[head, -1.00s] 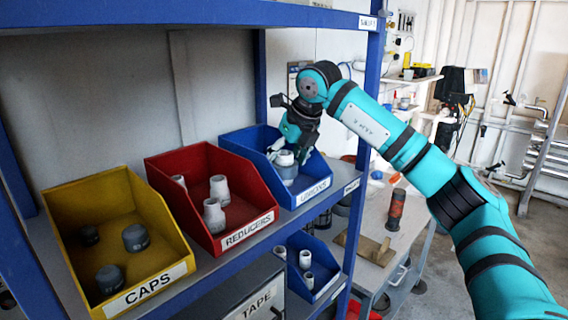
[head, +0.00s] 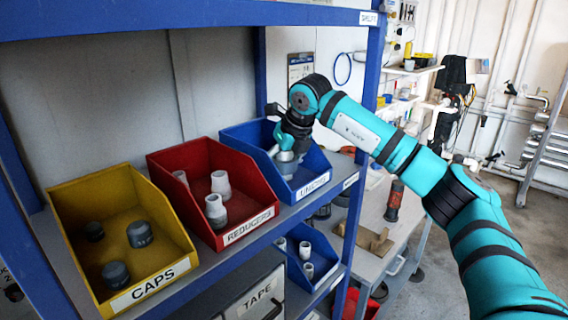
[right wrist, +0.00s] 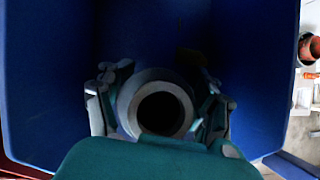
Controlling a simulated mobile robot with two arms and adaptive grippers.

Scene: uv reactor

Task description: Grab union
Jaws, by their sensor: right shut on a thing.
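The blue bin labelled UNIONS (head: 312,187) stands on the shelf, right of the red bin. A grey union (head: 287,167) is upright in it, under my right gripper (head: 286,153). In the right wrist view the union (right wrist: 160,106) shows as a grey ring with a dark bore, between the two fingers of my right gripper (right wrist: 158,108). The fingers are shut on its sides. The blue bin's walls (right wrist: 50,75) surround it there. Whether the union touches the bin floor is hidden. My left gripper is not in view.
The red REDUCERS bin (head: 250,227) holds several grey fittings. The yellow CAPS bin (head: 155,284) holds dark caps. A blue shelf beam (head: 200,14) runs above, and a blue post (head: 366,95) stands right of the bins. A lower blue bin (head: 318,262) holds fittings.

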